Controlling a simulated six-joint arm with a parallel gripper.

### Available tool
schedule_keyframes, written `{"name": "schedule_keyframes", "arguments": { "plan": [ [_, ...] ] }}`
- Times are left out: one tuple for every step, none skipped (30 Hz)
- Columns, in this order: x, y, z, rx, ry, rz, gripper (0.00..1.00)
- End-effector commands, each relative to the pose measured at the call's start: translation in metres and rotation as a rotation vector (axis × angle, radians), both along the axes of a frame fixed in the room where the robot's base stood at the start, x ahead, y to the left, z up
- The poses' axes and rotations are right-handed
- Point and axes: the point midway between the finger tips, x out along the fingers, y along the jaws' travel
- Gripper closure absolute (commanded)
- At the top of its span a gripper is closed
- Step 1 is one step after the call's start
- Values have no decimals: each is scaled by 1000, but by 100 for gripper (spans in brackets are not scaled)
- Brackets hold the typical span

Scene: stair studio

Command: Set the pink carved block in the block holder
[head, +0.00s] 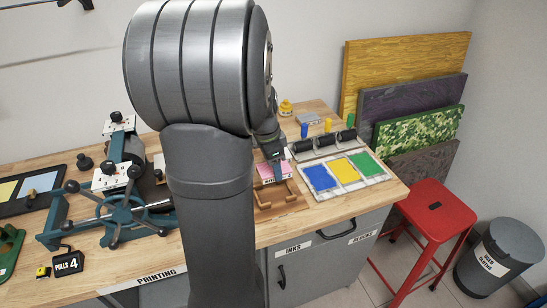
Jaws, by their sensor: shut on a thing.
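The pink carved block (266,174) shows in the head view just right of my arm's column. My gripper (277,158) is shut on it from above, at its upper right part. The wooden block holder (290,205) lies on the bench directly below and in front of the block. The block appears at the holder's back edge; whether it touches the holder or hangs above it I cannot tell. My arm hides the left side of the block and part of the holder.
Right of the holder lies an ink tray (308,192) with blue, yellow and green pads. Behind it is a rack of black rollers (323,143) with small coloured bottles. A teal press (122,213) stands left of my arm. A red stool (437,210) stands by the bench.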

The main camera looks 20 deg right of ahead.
Motion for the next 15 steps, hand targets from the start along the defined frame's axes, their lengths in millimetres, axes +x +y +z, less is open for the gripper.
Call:
{"name": "schedule_keyframes", "arguments": {
  "plan": [
    [0,0,-4,0,1,1,70],
    [0,0,-6,1,1,1,70],
    [0,0,-9,1,2,1,70],
    [0,0,-12,1,2,1,70],
    [0,0,-14,1,2,1,70],
    [0,0,-17,1,1,1,70],
    [0,0,-20,1,1,1,70],
    [0,0,-22,1,2,1,70],
    [0,0,-25,1,2,1,70],
    [0,0,-28,1,2,2,70],
    [0,0,-30,1,2,2,70],
    [0,0,-34,1,2,2,70],
    [0,0,-36,1,3,2,70],
    [0,0,-38,1,2,2,70],
    [0,0,-41,1,1,1,70]
  ]
}}
